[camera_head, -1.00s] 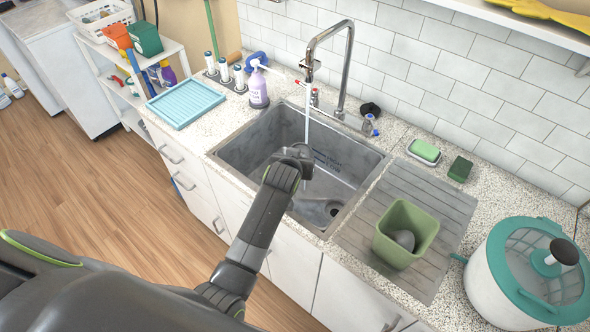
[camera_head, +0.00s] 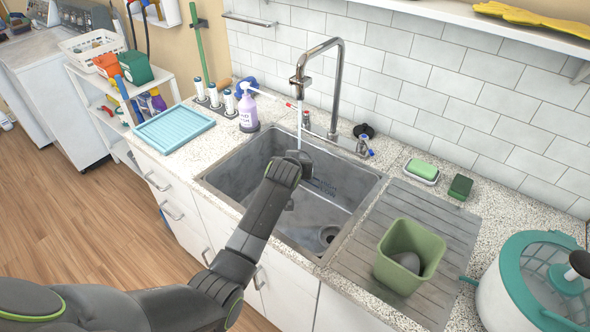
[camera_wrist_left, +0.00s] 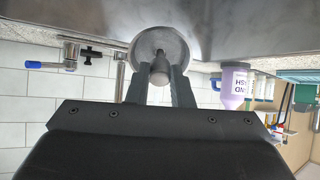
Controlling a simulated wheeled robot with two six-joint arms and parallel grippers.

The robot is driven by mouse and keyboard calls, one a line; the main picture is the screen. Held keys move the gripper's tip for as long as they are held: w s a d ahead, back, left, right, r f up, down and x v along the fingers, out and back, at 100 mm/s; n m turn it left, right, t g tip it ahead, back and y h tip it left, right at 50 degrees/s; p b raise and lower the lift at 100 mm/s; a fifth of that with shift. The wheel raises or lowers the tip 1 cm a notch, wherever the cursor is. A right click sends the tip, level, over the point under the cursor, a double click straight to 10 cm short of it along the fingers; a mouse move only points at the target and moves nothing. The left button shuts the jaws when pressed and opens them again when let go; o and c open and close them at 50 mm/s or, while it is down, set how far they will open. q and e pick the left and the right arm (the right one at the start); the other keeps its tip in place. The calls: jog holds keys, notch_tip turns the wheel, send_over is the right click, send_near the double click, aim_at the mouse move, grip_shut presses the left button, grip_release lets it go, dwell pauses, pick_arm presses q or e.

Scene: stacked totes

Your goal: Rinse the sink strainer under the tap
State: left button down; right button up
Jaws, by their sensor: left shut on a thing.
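The sink strainer (camera_wrist_left: 174,44), a round grey metal disc with a dark knob, is in my left gripper (camera_wrist_left: 160,84) in the left wrist view. The two fingers are shut on its knob. In the head view my left gripper (camera_head: 297,160) is over the sink (camera_head: 238,181), and the strainer is mostly hidden behind it. The chrome tap (camera_head: 337,85) arches over the sink. A thin water stream (camera_head: 299,128) runs from its spout down to the gripper end; exactly where it lands is hidden. My right gripper is not in view.
The drain hole (camera_head: 328,235) shows in the sink floor. A green bin (camera_head: 391,265) with a grey object stands on the drainboard (camera_head: 444,233). A purple soap bottle (camera_head: 248,112), blue tray (camera_head: 174,128), green soap (camera_head: 423,168) and teal-lidded pot (camera_head: 500,285) stand on the counter.

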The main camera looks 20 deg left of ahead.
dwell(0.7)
pick_arm(q)
jog(key=shift+w+d, duration=0.15)
jog(key=shift+d, duration=0.45)
jog(key=shift+a, duration=0.2)
jog(key=shift+a+p, duration=0.45)
jog(key=s+p, duration=0.6)
jog(key=s, duration=0.2)
jog(key=shift+d, duration=0.4)
